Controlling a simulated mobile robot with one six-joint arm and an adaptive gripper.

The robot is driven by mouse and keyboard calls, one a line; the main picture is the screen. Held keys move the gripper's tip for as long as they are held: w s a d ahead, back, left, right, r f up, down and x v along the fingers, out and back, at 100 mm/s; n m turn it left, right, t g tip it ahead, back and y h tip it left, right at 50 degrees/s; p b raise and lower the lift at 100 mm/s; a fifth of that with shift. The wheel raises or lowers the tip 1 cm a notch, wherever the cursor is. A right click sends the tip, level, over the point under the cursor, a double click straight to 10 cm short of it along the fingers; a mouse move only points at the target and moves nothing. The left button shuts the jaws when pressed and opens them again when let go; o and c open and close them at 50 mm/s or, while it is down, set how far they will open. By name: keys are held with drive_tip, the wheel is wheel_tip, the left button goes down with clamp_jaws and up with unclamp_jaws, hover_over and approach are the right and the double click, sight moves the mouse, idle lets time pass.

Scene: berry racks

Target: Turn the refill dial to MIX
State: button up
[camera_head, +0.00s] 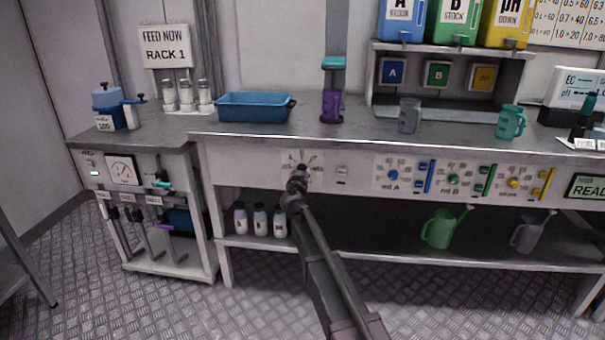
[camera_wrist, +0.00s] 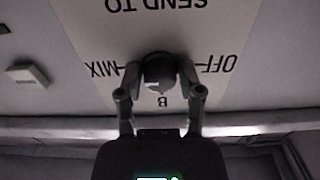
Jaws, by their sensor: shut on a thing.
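The dial (camera_wrist: 160,70) is a dark round knob on a white plate (camera_wrist: 215,35) marked SEND TO, OFF, B and MIX, upside down in the wrist view. MIX is left of the knob, OFF right, and B just below it. A small pale mark shows on the knob's lower side, towards B; the exact pointer setting is hard to tell. My gripper (camera_wrist: 159,84) is shut on the knob, one finger on each side. In the head view my gripper (camera_head: 297,180) covers the dial on the bench's front panel.
A small switch (camera_head: 342,174) sits right of the plate. Further right are blue (camera_head: 393,175), green and yellow knobs. White bottles (camera_head: 259,220) stand on the shelf below. A blue tray (camera_head: 254,107) and purple-filled cylinder (camera_head: 331,104) are on the bench above.

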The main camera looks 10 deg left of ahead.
drive_tip(key=shift+w, duration=0.1)
drive_tip(key=o, duration=1.2)
drive_tip(key=shift+c, duration=0.2)
drive_tip(key=s, duration=1.2)
drive_tip(key=shift+a, duration=0.2)
